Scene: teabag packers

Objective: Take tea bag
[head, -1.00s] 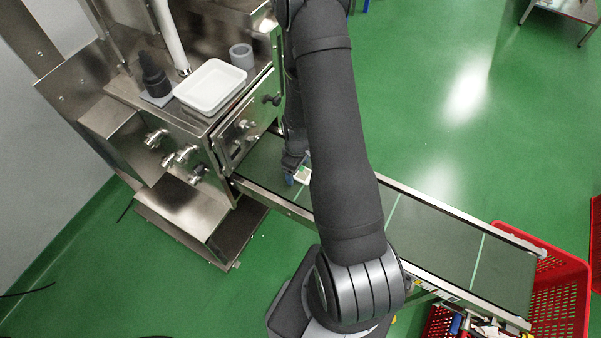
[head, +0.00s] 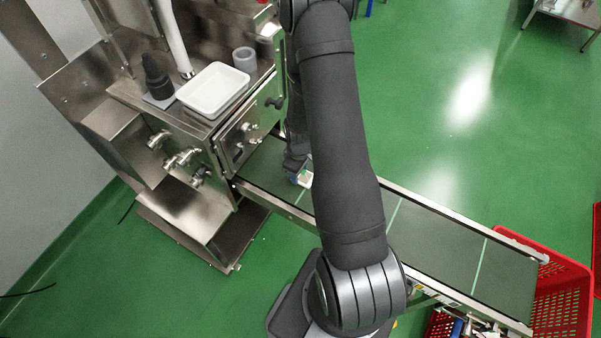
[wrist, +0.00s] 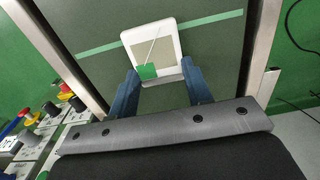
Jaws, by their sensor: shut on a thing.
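A tea bag (wrist: 152,48), white with a beige middle, a string and a green tag, is between the fingertips of my gripper (wrist: 158,84) in the wrist view. The blue fingers are shut on its lower end, one at each side. In the head view the tea bag (head: 305,179) shows as a small pale patch over the green conveyor belt (head: 435,238). My gripper (head: 300,175) is partly hidden there by my arm. I cannot tell whether the tea bag touches the belt.
A steel machine (head: 225,150) stands at the belt's left end, with a white tray (head: 212,90) and a grey cup (head: 244,58) on top. Red crates (head: 560,295) stand at the belt's right end. Metal rails (head: 465,225) edge the belt. The belt's right stretch is clear.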

